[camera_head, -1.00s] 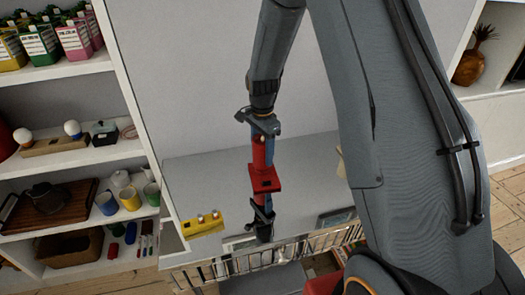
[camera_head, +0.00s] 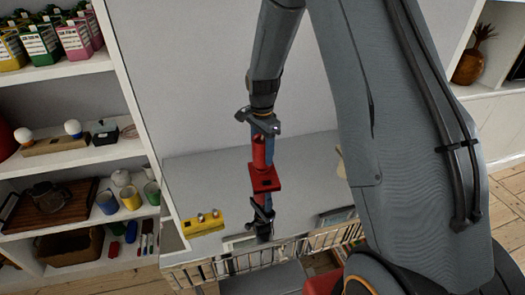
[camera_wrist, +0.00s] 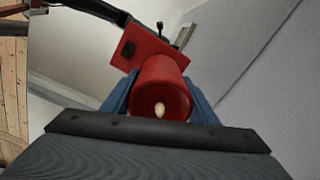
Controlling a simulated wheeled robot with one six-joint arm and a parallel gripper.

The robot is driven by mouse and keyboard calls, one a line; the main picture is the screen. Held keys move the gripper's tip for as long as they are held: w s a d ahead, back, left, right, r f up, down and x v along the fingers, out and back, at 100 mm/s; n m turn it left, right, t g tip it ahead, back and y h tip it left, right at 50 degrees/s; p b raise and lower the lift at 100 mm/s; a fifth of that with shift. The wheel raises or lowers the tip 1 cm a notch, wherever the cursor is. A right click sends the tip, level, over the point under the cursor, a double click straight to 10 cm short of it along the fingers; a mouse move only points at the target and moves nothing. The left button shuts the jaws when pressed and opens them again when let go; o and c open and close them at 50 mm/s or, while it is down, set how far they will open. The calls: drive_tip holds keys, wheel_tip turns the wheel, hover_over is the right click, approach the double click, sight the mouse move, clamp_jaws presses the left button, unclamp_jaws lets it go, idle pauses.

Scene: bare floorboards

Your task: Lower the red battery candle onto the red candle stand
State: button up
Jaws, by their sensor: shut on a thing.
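The red battery candle (camera_head: 259,150) is upright between the blue fingers of my gripper (camera_head: 266,146), which is shut on it. The red square candle stand (camera_head: 265,180) lies directly below on a glossy grey surface. In the head view the candle's lower end meets the stand's outline; I cannot tell whether they touch. In the wrist view the candle (camera_wrist: 162,88) shows its pale flame tip toward the camera, between the blue fingers (camera_wrist: 160,102). The stand (camera_wrist: 138,50) shows beyond it, partly hidden by the candle.
A yellow holder (camera_head: 203,223) with small knobs sits on the grey surface (camera_head: 310,185) to the left. What looks like a reflection of my gripper shows below the stand. White shelves (camera_head: 70,160) with mugs and cartons stand at the left.

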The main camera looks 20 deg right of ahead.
drive_tip(key=shift+f+b, duration=0.65)
drive_tip(key=shift+f, duration=0.85)
idle(0.5)
drive_tip(key=o, duration=1.3)
drive_tip(key=shift+c, duration=0.2)
